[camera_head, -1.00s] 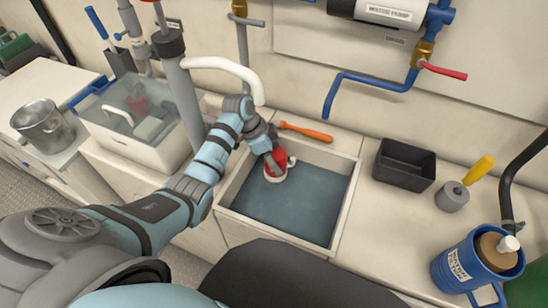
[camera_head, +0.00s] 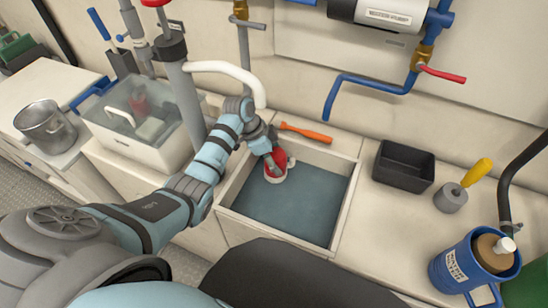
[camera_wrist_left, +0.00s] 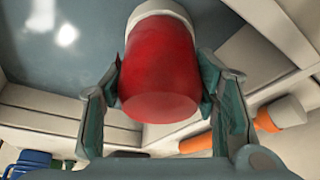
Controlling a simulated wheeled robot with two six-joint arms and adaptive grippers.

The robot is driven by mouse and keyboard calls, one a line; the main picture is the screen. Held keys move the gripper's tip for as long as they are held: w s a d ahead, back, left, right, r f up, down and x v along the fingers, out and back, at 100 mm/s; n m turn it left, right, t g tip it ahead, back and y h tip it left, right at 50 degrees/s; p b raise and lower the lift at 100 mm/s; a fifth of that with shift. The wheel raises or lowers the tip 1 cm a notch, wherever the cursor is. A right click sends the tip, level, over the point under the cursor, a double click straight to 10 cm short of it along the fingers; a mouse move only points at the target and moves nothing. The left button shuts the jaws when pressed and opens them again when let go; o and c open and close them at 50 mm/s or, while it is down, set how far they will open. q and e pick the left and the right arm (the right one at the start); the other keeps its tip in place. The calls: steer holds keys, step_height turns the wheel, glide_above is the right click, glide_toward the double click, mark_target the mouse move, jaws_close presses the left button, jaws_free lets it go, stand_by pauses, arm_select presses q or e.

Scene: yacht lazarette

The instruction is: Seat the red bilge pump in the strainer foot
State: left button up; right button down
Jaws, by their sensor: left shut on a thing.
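My left gripper (camera_head: 272,164) is shut on the red body. In the left wrist view the pump (camera_wrist_left: 158,70) sits between the two fingers, with the white part (camera_wrist_left: 160,10) beyond it. I cannot tell whether that white part is the strainer foot or the pump's own base. My right gripper is not in view.
The basin (camera_head: 351,200) has a pale rim and a blue-grey bottom. An orange-handled tool (camera_head: 306,133) lies behind it. A black bin (camera_head: 404,167), a yellow-handled tool (camera_head: 477,172) and a blue mug (camera_head: 449,268) stand at right. A clear-lidded box (camera_head: 150,155) is at left.

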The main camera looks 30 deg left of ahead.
arm_select(q)
steer(key=shift+r, duration=0.1)
steer(key=shift+f+b, duration=0.6)
steer(key=shift+f, duration=0.75)
stand_by(0.4)
steer(key=o, duration=1.7)
steer(key=shift+o, duration=0.2)
step_height(320, 180, up, 10)
steer(key=shift+r, duration=0.1)
